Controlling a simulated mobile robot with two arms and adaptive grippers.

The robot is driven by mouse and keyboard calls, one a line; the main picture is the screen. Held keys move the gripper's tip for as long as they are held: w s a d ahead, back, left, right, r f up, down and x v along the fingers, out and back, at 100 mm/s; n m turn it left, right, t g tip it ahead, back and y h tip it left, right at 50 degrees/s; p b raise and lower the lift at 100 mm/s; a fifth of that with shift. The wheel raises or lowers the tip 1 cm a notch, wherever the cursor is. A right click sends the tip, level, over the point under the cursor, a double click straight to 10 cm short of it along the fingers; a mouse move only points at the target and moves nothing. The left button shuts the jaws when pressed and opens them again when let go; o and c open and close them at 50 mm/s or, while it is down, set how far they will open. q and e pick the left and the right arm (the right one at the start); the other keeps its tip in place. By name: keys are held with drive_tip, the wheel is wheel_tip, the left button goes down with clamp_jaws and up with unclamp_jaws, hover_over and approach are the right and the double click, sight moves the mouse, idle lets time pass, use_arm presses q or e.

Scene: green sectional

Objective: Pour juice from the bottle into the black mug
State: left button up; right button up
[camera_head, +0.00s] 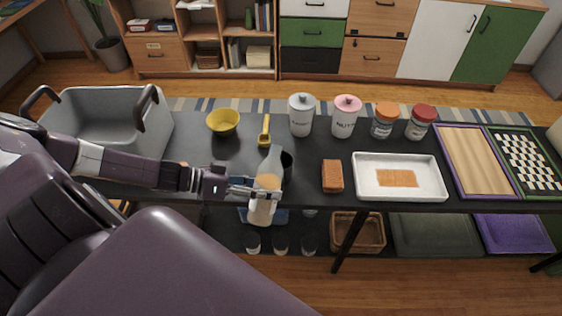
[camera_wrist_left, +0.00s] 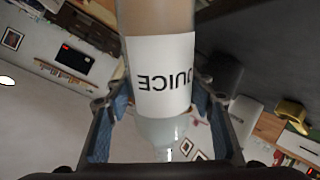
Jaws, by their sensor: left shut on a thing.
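The juice bottle (camera_head: 268,182) is clear with orange-brown juice and a white label; its neck points up and away in the head view. My left gripper (camera_head: 254,193) is shut around the bottle's body, near the table's front edge. In the left wrist view the bottle (camera_wrist_left: 162,75) stands between the two fingers (camera_wrist_left: 162,110), with its JUICE label upside down. The black mug (camera_head: 287,163) stands on the table just behind and to the right of the bottle, partly hidden by it. The mug's inside is not clear. My right gripper is not in view.
A yellow scoop (camera_head: 264,131) and yellow bowl (camera_head: 223,122) lie behind the bottle. White canister (camera_head: 302,116), pink-lidded canister (camera_head: 345,117) and two jars line the back. A sponge (camera_head: 332,176) and white tray (camera_head: 399,161) are right; a grey bin (camera_head: 110,118) is left.

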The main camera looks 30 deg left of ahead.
use_arm(q)
drive_tip(key=shift+r, duration=0.2)
drive_tip(key=shift+s, duration=0.1)
drive_tip(key=shift+s+d+f+g, duration=0.1)
drive_tip(key=shift+s+g, duration=0.05)
drive_tip(key=shift+g, duration=0.15)
drive_tip(key=shift+n+p, duration=0.3)
drive_tip(key=shift+r, duration=0.2)
drive_tip(key=shift+s+g+p, duration=0.25)
drive_tip(key=shift+g+p, duration=0.05)
drive_tip(key=shift+p, duration=0.05)
drive_tip(key=shift+d, duration=0.1)
drive_tip(key=shift+f, duration=0.1)
